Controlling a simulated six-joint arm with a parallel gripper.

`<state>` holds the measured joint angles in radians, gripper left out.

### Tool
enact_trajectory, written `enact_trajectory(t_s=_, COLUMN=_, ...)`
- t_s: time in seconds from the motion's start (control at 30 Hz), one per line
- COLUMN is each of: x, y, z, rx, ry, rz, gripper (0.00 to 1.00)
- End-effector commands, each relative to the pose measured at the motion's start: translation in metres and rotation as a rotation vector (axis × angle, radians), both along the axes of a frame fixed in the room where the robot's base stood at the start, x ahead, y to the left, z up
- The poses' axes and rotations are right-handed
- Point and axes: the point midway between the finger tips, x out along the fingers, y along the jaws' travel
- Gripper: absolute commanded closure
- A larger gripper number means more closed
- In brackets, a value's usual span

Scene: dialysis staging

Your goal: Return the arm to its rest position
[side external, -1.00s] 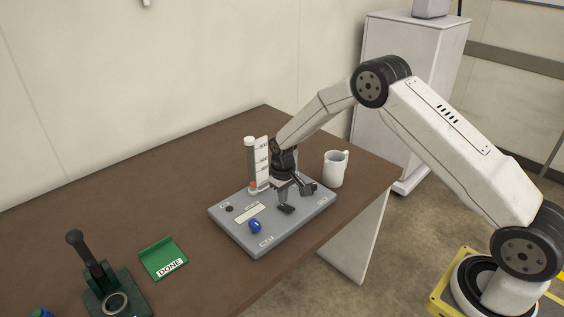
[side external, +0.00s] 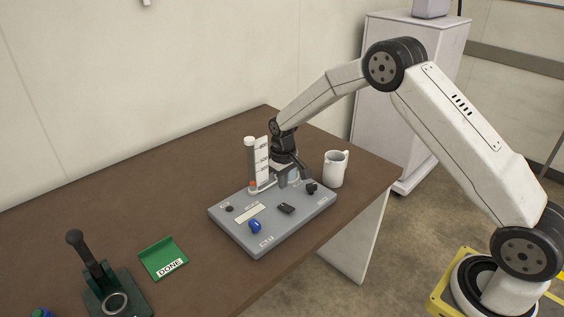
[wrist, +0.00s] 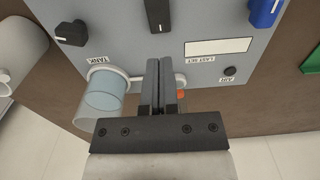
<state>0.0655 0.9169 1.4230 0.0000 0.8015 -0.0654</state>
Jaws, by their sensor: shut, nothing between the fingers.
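My gripper (side external: 282,181) is above the back part of the grey panel (side external: 262,245), beside the white upright gauge column. It is shut with nothing between its fingers. In the wrist view the closed fingers of my gripper (wrist: 162,85) lie side by side over the panel's edge. In the wrist view, a clear tank with bluish liquid (wrist: 103,98) stands left of the fingers, near the TANK label.
A white mug (side external: 335,168) stands right of the panel. The gauge column (side external: 250,158) is close on my gripper's left. A green DONE tray (side external: 162,257) and a dark lever press (side external: 115,295) are at the front left. The brown table (side external: 150,215) is otherwise mostly clear.

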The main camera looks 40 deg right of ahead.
Motion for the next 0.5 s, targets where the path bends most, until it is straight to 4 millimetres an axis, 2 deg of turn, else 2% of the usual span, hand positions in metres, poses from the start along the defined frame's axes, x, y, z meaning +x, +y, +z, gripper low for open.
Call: enact_trajectory(t_s=0.5, x=-0.0018, y=0.0005, z=0.0048, rx=0.000, ry=-0.002, rz=0.000, gripper=1.00)
